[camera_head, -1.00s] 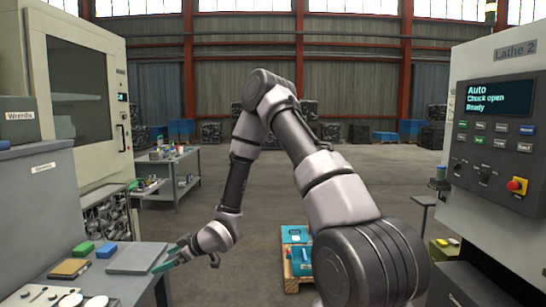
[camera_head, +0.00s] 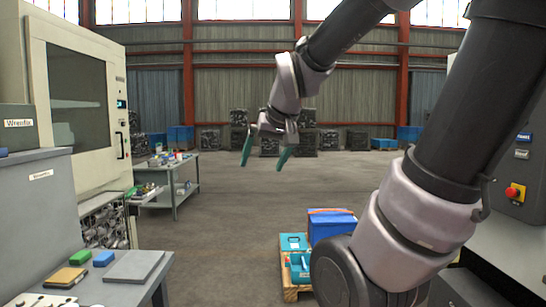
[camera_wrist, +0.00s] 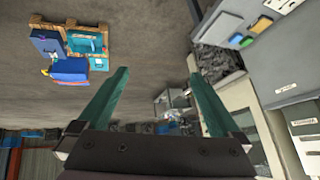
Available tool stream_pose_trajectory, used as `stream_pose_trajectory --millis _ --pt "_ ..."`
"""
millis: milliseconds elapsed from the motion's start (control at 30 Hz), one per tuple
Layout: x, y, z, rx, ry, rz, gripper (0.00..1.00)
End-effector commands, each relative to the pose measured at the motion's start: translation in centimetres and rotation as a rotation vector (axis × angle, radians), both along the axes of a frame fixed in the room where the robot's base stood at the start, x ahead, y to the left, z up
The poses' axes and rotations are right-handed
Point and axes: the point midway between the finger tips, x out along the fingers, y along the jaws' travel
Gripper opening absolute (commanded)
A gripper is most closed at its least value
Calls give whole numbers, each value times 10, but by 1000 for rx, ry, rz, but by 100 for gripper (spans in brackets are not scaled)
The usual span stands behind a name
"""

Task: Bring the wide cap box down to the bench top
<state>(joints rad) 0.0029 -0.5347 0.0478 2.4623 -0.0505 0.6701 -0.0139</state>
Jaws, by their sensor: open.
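My gripper (camera_head: 264,164) is open and empty. Its two teal fingers point down over open floor, apart from everything; they also show in the wrist view (camera_wrist: 160,76). The grey bench top (camera_head: 142,292) is at the lower left. It holds a green box (camera_head: 82,257), a blue box (camera_head: 104,259), a tan box (camera_head: 65,278) and a flat grey plate (camera_head: 134,266). A grey cabinet (camera_head: 45,205) stands behind them, with a dark labelled box (camera_head: 18,135) on top, cut by the frame edge. I cannot tell which box is the wide cap box.
A wooden pallet (camera_head: 291,294) with teal cases (camera_head: 296,264) and a blue case (camera_head: 331,227) stands on the floor, partly behind my arm. A cream machine (camera_head: 110,120) and a small cart (camera_head: 174,182) are at left. A control panel (camera_head: 515,175) is at right. The middle floor is clear.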

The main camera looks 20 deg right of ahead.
Motion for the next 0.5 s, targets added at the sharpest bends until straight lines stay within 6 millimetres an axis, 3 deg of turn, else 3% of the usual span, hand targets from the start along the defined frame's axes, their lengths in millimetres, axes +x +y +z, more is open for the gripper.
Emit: stream_pose_trajectory --millis 33,100,200,333,500 --pt "-20 0 8 46 1 -31 100" --pt "-41 2 14 103 14 -61 100" --pt "-62 5 19 163 28 -89 100" --pt "-73 7 20 195 40 -101 100" --pt "-74 7 20 198 43 -102 100"
